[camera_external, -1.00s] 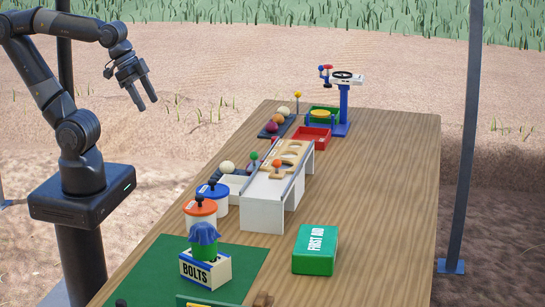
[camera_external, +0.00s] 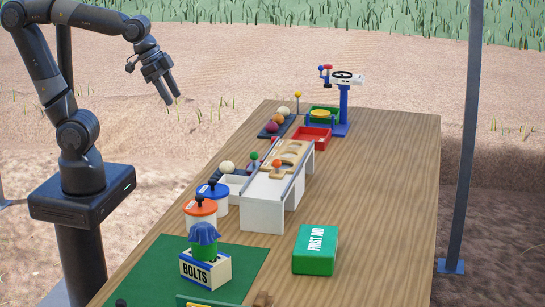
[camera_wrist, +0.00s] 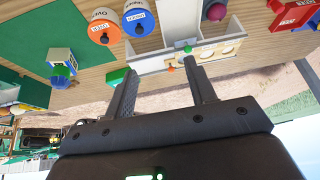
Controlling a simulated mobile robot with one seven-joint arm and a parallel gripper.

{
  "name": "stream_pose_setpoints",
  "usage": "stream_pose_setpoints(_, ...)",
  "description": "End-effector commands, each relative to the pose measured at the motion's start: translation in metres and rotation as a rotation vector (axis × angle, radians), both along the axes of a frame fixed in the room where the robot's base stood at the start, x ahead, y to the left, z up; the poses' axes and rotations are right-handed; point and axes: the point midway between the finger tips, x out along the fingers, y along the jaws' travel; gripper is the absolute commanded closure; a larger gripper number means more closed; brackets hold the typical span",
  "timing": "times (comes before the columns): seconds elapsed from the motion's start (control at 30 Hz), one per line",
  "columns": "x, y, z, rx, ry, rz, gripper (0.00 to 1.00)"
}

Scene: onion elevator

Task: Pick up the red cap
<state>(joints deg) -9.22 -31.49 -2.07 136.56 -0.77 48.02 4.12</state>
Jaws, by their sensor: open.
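A small red piece (camera_external: 274,140) sits at the far end of the rail on the white stand in the external view; it may be the red cap, but it is too small to be sure. Another red piece (camera_external: 324,69) is on the blue post stand at the far end. In the wrist view, a small red piece (camera_wrist: 274,5) shows at the top right edge. My gripper (camera_external: 172,100) is open and empty, high in the air left of the table and well apart from both red pieces. Its two fingers (camera_wrist: 160,78) are spread in the wrist view.
The white stand (camera_external: 262,214) with its wooden holed board fills the table's middle. Orange (camera_external: 200,208) and blue (camera_external: 217,190) lidded tubs stand beside it. A red tray (camera_external: 309,144), green first aid box (camera_external: 326,262) and bolts box (camera_external: 206,270) are also there. The table's right side (camera_external: 390,200) is clear.

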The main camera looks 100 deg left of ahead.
Motion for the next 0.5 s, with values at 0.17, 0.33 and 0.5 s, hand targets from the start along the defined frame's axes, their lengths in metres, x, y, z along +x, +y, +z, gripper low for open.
stream_pose_setpoints(0.17, 0.051, 0.043, -0.006, 0.015, 0.03, 0.061, 0.49)
stream_pose_setpoints(0.33, 0.093, 0.093, -0.019, 0.019, 0.048, 0.111, 0.49)
stream_pose_setpoints(0.5, 0.127, 0.153, -0.042, 0.014, 0.065, 0.161, 0.49)
